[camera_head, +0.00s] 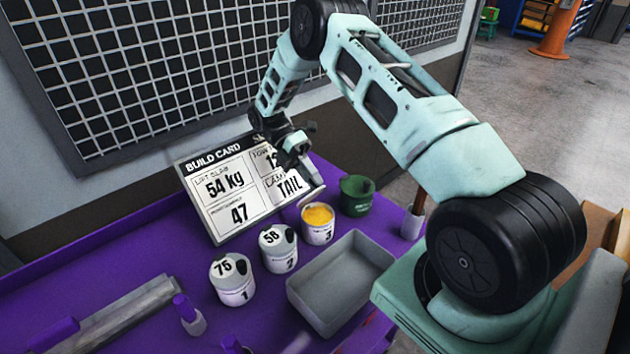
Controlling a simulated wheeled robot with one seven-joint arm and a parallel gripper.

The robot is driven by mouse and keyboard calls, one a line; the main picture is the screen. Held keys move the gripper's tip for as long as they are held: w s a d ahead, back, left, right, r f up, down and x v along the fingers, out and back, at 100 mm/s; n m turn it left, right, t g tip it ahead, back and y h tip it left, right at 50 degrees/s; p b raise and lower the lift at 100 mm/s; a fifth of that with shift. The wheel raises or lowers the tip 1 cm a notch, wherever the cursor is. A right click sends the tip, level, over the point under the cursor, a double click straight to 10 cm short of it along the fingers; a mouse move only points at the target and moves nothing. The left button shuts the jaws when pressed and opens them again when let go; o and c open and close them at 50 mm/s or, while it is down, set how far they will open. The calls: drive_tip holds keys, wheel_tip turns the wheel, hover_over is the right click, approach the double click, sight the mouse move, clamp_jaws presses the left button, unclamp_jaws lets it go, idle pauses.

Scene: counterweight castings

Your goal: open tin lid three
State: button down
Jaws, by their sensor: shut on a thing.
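Tin three (318,231) stands at the right end of a row of three white tins on the purple bench. Its top is uncovered and yellow contents show inside. My gripper (303,166) is above and behind it, in front of the build card, clear of the tin. Tin one (235,292) and tin two (281,261) have lids with black knobs, marked 75 and 58.
A grey empty tray (374,255) lies in front of tin three. A dark green cup (356,204) stands to its right. The build card (228,188) leans behind the tins. Grey bars (125,318) and a purple-topped object (189,317) lie at the left front.

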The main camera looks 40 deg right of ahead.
drive_tip(key=shift+w, duration=0.2)
idle(0.4)
drive_tip(key=c, duration=1.3)
unclamp_jaws()
drive_tip(key=v, duration=0.7)
drive_tip(key=shift+w, duration=0.25)
